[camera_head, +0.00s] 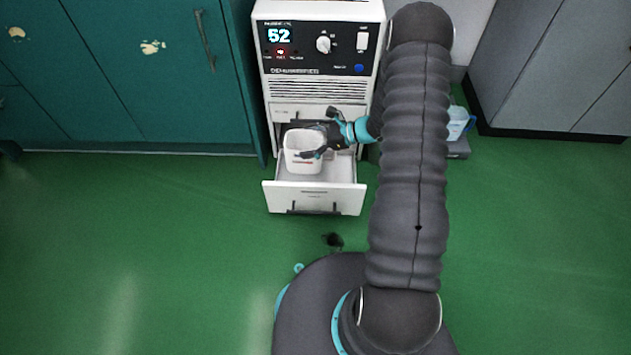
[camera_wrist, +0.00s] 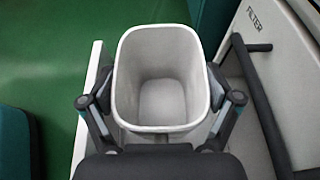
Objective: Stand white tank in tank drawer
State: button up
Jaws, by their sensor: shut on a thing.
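The white tank (camera_head: 303,153) is an open-topped bin. In the head view it is upright at the left part of the open tank drawer (camera_head: 315,198) at the foot of the dehumidifier. My gripper (camera_head: 318,140) reaches in from the right and is shut on the tank. In the wrist view my fingers (camera_wrist: 161,103) press on both sides of the tank (camera_wrist: 162,83), which is empty inside. The drawer's rim (camera_wrist: 88,100) shows beside it. Whether the tank's base touches the drawer floor is hidden.
The dehumidifier (camera_head: 318,85) stands behind the drawer, its display reading 52. A FILTER panel with a dark handle (camera_wrist: 262,110) is close on the right in the wrist view. Teal cabinets (camera_head: 150,90) stand left. A translucent container (camera_head: 458,122) is right of my arm.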

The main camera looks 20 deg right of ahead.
jog(key=shift+s+d+f, duration=0.1)
jog(key=shift+d+f, duration=0.1)
jog(key=shift+f, duration=0.25)
notch_tip(320, 180, down, 10)
jog(key=shift+r+b, duration=0.1)
jog(key=shift+b, duration=0.55)
jog(key=shift+f, duration=0.2)
jog(key=o, duration=1.3)
jog(key=shift+o, duration=0.2)
jog(key=shift+r, duration=0.15)
